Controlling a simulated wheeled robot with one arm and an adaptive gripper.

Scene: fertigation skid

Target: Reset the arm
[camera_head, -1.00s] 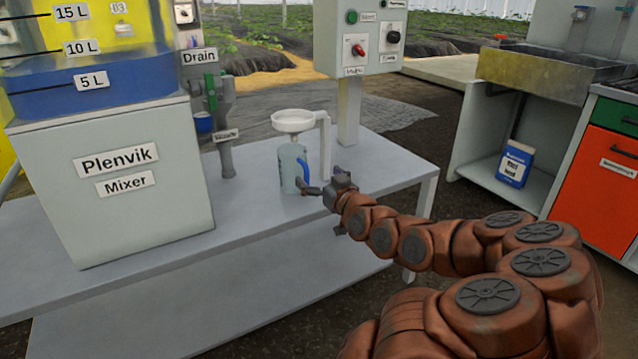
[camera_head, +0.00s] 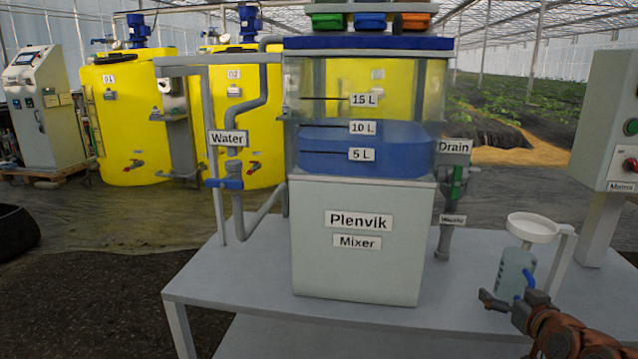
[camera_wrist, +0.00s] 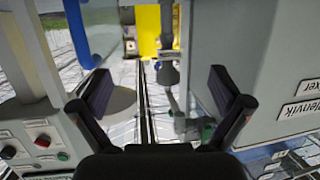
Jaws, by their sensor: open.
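My gripper (camera_head: 506,300) is at the lower right of the head view, in front of the lower part of a pale blue-grey bottle (camera_head: 515,268) with a blue handle. In the wrist view my gripper (camera_wrist: 161,92) has its two dark fingers wide apart, with nothing between them. A blue curved part, likely the bottle's handle (camera_wrist: 79,35), shows at the upper left there, beside the left finger. Whether the gripper touches the bottle cannot be told. My reddish-brown arm enters from the lower right corner; most of it is out of view.
The Plenvik mixer (camera_head: 355,270) with blue liquid stands on the grey bench (camera_head: 455,300). A drain valve (camera_head: 457,185) is on its right, a water pipe on its left. A white funnel (camera_head: 533,228) is above the bottle. A control box (camera_head: 608,120) stands at the right.

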